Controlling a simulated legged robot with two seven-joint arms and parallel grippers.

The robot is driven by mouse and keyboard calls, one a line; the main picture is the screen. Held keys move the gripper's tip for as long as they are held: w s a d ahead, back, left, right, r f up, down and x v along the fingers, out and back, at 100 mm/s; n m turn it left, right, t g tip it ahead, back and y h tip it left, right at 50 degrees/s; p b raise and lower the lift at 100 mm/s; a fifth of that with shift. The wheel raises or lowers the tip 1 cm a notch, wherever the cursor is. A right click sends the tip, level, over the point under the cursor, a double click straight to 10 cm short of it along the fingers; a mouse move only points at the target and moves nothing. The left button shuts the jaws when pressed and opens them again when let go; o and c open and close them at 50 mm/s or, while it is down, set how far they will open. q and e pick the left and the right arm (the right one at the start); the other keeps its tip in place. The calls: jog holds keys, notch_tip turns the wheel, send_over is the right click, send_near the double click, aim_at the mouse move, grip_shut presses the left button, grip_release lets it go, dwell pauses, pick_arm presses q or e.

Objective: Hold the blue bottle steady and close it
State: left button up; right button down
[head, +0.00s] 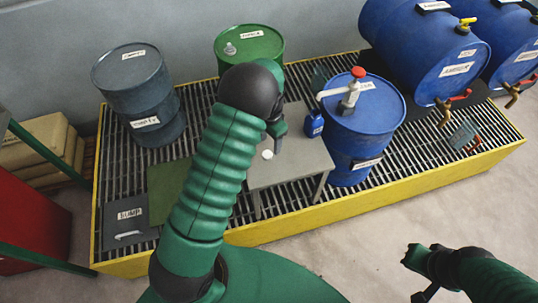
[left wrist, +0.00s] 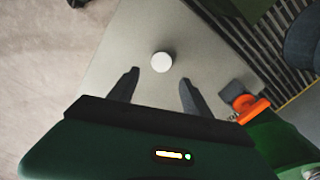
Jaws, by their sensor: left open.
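The blue bottle (head: 315,124) stands upright on the small grey table (head: 290,172), just left of the upright blue drum. Its mouth is too small to make out. A round white cap (head: 267,154) lies on the table, left of and nearer than the bottle. In the left wrist view the cap (left wrist: 162,62) lies beyond and between my spread fingertips. My left gripper (head: 277,132) is open and empty above the table, partly hidden by its arm; its fingers also show in the left wrist view (left wrist: 158,83). My right gripper (head: 416,275) is away over the floor, its fingers unclear.
The upright blue drum (head: 345,140) carries a pump with a red knob (head: 358,72). A yellow-edged grating (head: 400,172) holds more drums (head: 138,100). In the left wrist view an orange and dark object (left wrist: 247,105) sits at the table's right side. Open floor lies in front.

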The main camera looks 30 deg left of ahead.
aim_at(268, 154)
pick_arm(q)
jog(key=shift+s+a, duration=0.1)
jog(key=shift+a, duration=0.15)
jog(key=f, duration=0.2)
jog(key=s+f, duration=0.1)
jog(key=f, duration=0.2)
jog(key=shift+f, duration=0.15)
jog(key=shift+d, duration=0.15)
jog(key=shift+c, duration=0.4)
jog(key=c, duration=0.7)
grip_shut()
